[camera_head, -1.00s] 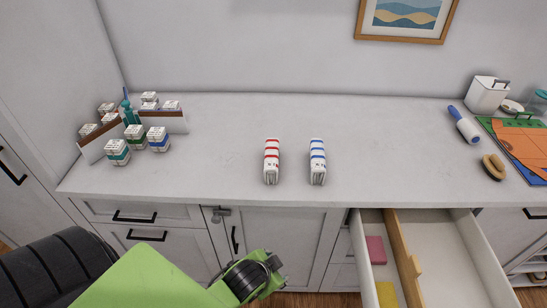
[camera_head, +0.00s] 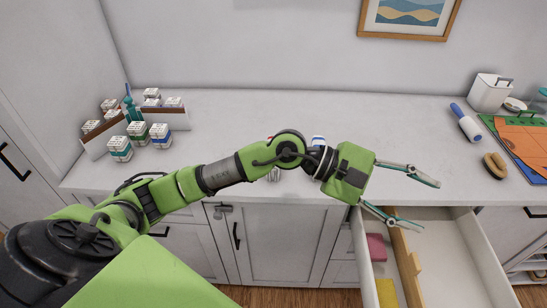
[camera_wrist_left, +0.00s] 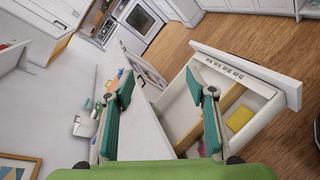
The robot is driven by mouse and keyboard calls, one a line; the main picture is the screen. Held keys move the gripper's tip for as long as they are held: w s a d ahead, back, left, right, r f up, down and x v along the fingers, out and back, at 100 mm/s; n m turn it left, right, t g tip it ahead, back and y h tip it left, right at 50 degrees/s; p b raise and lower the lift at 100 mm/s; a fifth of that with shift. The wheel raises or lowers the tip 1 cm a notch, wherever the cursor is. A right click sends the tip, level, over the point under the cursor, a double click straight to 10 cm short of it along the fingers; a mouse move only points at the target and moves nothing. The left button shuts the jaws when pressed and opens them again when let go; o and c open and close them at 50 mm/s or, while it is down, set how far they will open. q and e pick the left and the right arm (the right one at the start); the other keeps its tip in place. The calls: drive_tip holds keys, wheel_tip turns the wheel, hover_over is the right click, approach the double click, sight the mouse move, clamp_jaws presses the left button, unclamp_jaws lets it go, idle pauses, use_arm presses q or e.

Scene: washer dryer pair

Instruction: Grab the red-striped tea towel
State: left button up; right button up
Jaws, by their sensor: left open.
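The red-striped tea towel (camera_head: 274,175) lies on the counter, mostly hidden behind my left arm; only a small white end shows below the arm in the head view. The blue-striped towel (camera_head: 318,140) beside it on the right is also mostly covered, with a little of its far end showing. My left gripper (camera_head: 430,205) is open and empty. It points right, above the counter's front edge and the open drawer, well to the right of both towels. The left wrist view shows its two spread fingers (camera_wrist_left: 159,85) with nothing between them. My right gripper is not in view.
The open drawer (camera_head: 462,255) juts out at the front right, holding a pink item (camera_head: 376,246) and a yellow item (camera_head: 387,293). A lint roller (camera_head: 465,124) and brush (camera_head: 495,166) lie at the right. Several small striped boxes (camera_head: 160,135) stand at the left.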

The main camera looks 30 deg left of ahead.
use_arm(q)
drive_tip(key=w+a+f+m+y, duration=0.4)
drive_tip(key=a+f+y, duration=0.25)
drive_tip(key=a, duration=0.25)
drive_tip(key=w+a+y, duration=0.1)
drive_tip(key=a+y, duration=0.2)
drive_tip(key=a, duration=0.6)
drive_tip(key=w+a+m+y, duration=0.1)
drive_tip(key=a+y, duration=0.3)
drive_tip(key=a, duration=0.5)
drive_tip(key=w+a+m+y, duration=0.1)
drive_tip(key=a+y, duration=0.2)
drive_tip(key=a, duration=0.6)
drive_tip(key=shift+w+a+f, duration=0.1)
drive_tip(key=shift+w+a, duration=0.15)
drive_tip(key=shift+y, duration=0.25)
drive_tip(key=p+x, duration=0.2)
drive_tip(key=x, duration=0.6)
drive_tip(key=shift+s, duration=0.15)
drive_tip(key=p+x, duration=0.3)
drive_tip(key=x, duration=0.2)
drive_tip(key=shift+d, duration=0.1)
drive_tip(key=shift+f, duration=0.35)
drive_tip(key=c, duration=1.2)
